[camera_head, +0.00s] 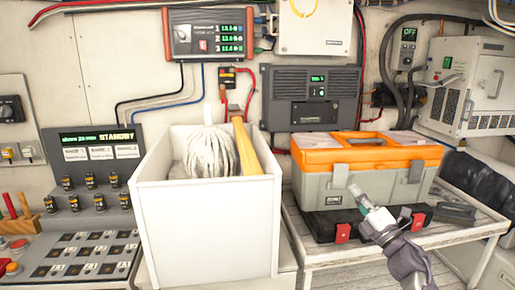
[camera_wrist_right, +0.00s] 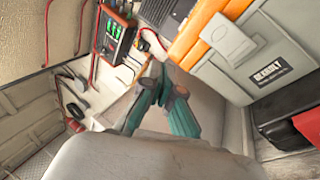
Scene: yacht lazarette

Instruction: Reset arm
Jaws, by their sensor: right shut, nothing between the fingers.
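My right gripper (camera_head: 357,192) is in front of the orange and grey toolbox (camera_head: 330,182), its arm coming in from the lower right. Its teal fingers (camera_wrist_right: 160,88) also show in the wrist view, shut with nothing between them. The toolbox (camera_wrist_right: 245,50) is at the right of that view, beside the fingers. I cannot tell whether the gripper touches it. My left gripper is not in view.
A white bin (camera_head: 207,235) holding a mop head (camera_head: 209,150) and a yellow-handled tool stands left of the gripper. A black case (camera_head: 325,226) lies under the toolbox on a slatted bench (camera_head: 340,258). Control panels line the left; wall-mounted electrical boxes (camera_head: 312,95) stand behind.

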